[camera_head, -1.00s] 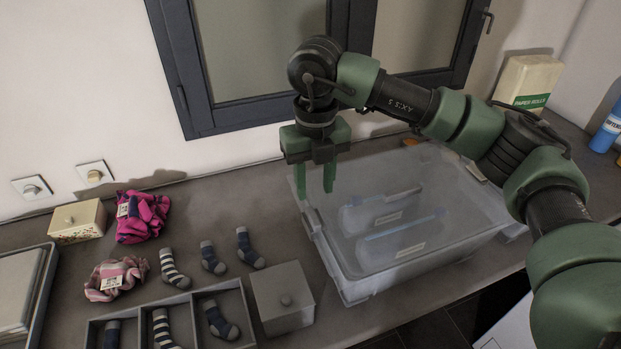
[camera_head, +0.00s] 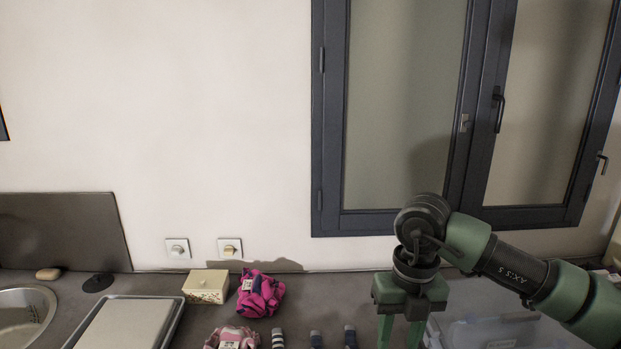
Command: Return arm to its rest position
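My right arm (camera_head: 520,276), green and black, comes in from the right over the counter. The fingertips are near or past the bottom edge of the view. The gripper is in front of the window wall, at the left side of a translucent plastic bin (camera_head: 470,331). Most of the bin is cut off or hidden by the arm. My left gripper is not in view.
A cream box (camera_head: 205,287), a magenta cloth (camera_head: 261,292), a pink cloth (camera_head: 232,338) and several socks lie on the dark counter (camera_head: 330,285). A tray (camera_head: 130,322) and round sink (camera_head: 25,315) are at left. A closed dark-framed window (camera_head: 331,130) stands behind the arm.

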